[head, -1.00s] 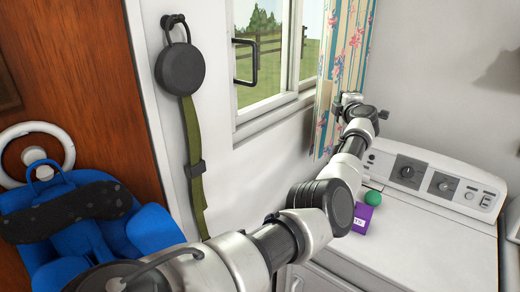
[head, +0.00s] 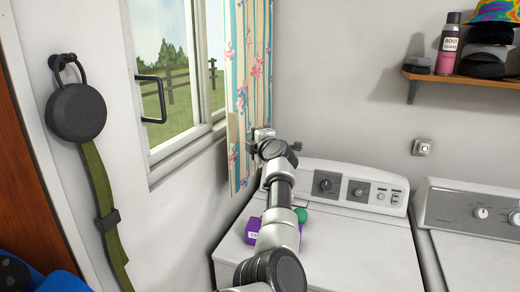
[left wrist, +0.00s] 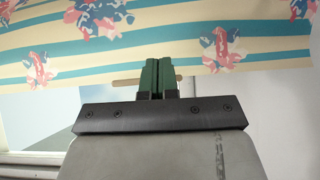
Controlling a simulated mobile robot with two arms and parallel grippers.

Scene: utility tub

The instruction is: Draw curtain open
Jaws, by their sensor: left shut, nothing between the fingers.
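The curtain (head: 248,75) is cream with blue stripes and pink flowers. It hangs at the right side of the window (head: 175,75), with much of the glass uncovered to its left. My left gripper (head: 258,136) is at the curtain's lower part, in front of the cloth. In the left wrist view the gripper's green fingers (left wrist: 158,75) are shut together with nothing between them, and the curtain (left wrist: 120,45) spreads just beyond the tips. Whether they touch the cloth I cannot tell. My right gripper is not in view.
A white washer (head: 340,235) stands under my left arm, with a purple box (head: 253,230) and a green ball (head: 301,214) on it. A second machine (head: 470,215) is to the right. A black disc with a green strap (head: 77,115) hangs at left.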

